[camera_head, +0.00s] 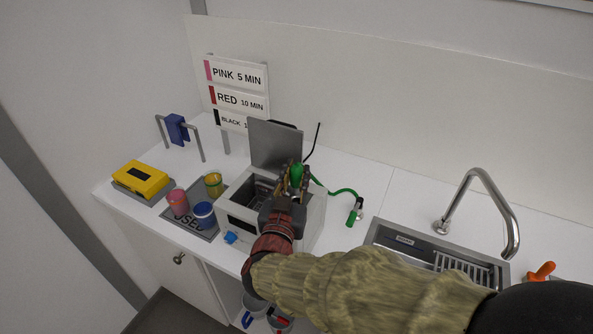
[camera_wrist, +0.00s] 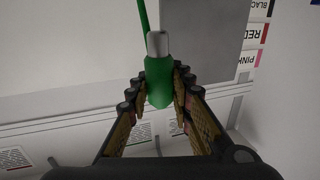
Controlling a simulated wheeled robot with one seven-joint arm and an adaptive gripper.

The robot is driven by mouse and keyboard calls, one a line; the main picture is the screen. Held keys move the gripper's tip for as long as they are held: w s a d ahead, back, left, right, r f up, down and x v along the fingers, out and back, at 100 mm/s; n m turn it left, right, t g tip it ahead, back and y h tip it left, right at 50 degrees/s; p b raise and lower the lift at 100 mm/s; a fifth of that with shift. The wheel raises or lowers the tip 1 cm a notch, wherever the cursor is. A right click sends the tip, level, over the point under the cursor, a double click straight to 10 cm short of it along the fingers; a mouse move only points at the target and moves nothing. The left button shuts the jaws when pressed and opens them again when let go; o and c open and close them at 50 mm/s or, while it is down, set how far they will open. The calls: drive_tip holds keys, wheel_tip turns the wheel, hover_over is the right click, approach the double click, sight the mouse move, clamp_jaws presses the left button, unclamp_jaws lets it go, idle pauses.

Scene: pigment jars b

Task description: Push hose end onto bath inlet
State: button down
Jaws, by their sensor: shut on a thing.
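The bath (camera_head: 240,215) is a pale box on the counter with its grey lid (camera_head: 274,146) standing open. My gripper (camera_head: 296,185) is over the bath's right part, shut on a green hose end (camera_head: 296,172). In the wrist view my gripper (camera_wrist: 160,90) has its fingers on both sides of the hose end's green body (camera_wrist: 159,82), with a pale tip (camera_wrist: 158,44) beyond the fingers. The green hose (camera_head: 338,192) runs right to another green fitting (camera_head: 354,213) on the counter. I cannot make out the bath inlet.
Left of the bath, pink (camera_head: 178,202), blue-white (camera_head: 204,214) and yellow (camera_head: 214,183) jars stand on a grey tray (camera_head: 188,228). A yellow device (camera_head: 140,178) is farther left. A sink (camera_head: 410,250) with a tap (camera_head: 490,180) is at right. Counter behind the hose is clear.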

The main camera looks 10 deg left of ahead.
sight(296, 192)
drive_tip(key=shift+f+b, duration=0.45)
drive_tip(key=shift+f, duration=0.6)
drive_tip(key=shift+f+b, duration=0.65)
drive_tip(key=shift+f, duration=0.85)
idle(1.4)
drive_tip(key=c, duration=1.5)
unclamp_jaws()
drive_tip(key=shift+s, duration=0.1)
drive_tip(key=s, duration=1.2)
drive_tip(key=shift+a, duration=0.4)
drive_tip(key=shift+w, duration=0.2)
